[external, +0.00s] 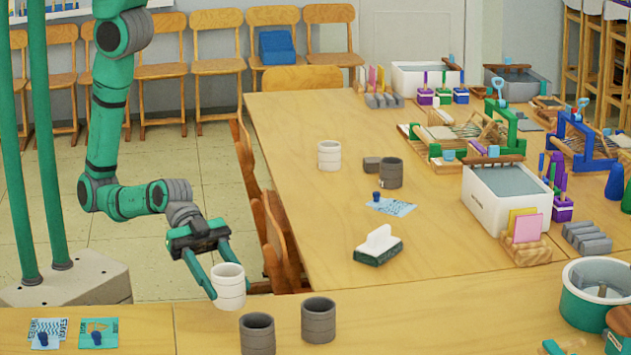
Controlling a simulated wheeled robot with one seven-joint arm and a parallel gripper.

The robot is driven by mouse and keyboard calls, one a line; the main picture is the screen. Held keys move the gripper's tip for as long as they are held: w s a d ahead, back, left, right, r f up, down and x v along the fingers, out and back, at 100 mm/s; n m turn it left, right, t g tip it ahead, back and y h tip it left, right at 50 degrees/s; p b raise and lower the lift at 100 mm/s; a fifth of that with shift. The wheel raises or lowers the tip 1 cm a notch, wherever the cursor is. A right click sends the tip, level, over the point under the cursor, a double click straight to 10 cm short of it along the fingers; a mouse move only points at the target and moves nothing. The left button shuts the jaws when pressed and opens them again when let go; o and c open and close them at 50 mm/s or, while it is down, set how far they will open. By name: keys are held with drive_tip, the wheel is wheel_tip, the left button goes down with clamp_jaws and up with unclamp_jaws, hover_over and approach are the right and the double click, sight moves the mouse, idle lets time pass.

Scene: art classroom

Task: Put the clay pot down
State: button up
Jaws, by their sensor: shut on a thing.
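A white ribbed pot (228,290) is between the fingers of my gripper (224,277), at the near table's far edge. My gripper is shut on this white pot, which looks upright. I cannot tell whether its base touches the table. Two dark grey ribbed pots, one (257,334) and another (318,320), stand on the near table just to the right of it. Another white pot (329,155) and a dark grey pot (391,173) stand on the large table. The picture does not show which of these is clay.
The near table (200,335) has printed cards (98,333) with small blue items at left and a green-rimmed basin (600,295) at right. Wooden chairs (275,240) stand close behind my gripper. The near table's middle right is clear.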

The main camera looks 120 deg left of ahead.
sight(226, 300)
drive_tip(key=shift+f, duration=2.1)
drive_tip(key=shift+f, duration=0.15)
drive_tip(key=o, duration=1.1)
